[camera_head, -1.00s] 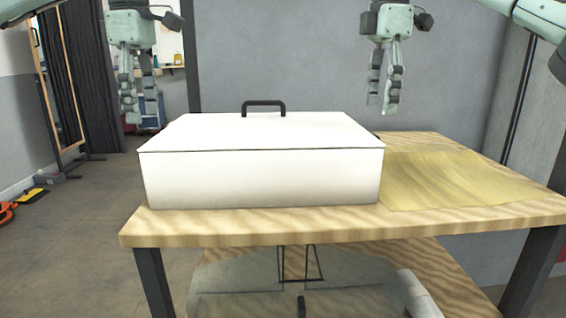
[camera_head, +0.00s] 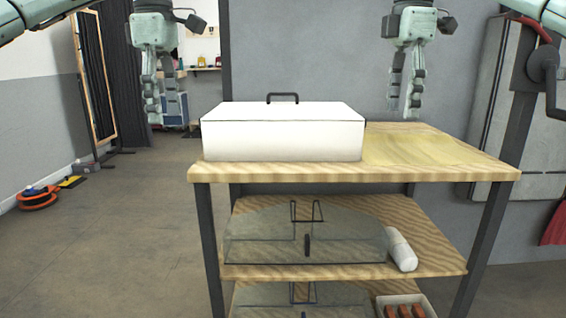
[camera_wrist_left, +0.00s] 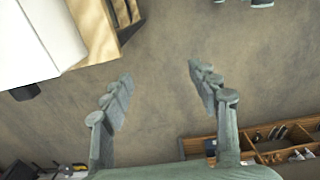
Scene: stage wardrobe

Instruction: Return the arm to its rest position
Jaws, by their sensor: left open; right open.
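My left gripper (camera_head: 168,106) hangs fingers down at the upper left in the head view, open and empty, left of the white box. It also shows in the left wrist view (camera_wrist_left: 160,95), with its fingers apart over bare floor. My right gripper (camera_head: 404,100) hangs fingers down at the upper right, in front of the grey wall, open and empty. The white box (camera_head: 282,142), lid shut and with a black handle on top, stands on the wooden table. Neither gripper visibly touches anything.
The wooden table (camera_head: 440,163) has a bare yellowish area right of the box. Its lower shelf (camera_head: 340,271) holds a clear cover and a white roll (camera_head: 400,250). A tray (camera_head: 427,303) with reddish-brown blocks sits below. Open floor (camera_head: 110,240) lies to the left. Orange coils (camera_head: 38,198) lie there.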

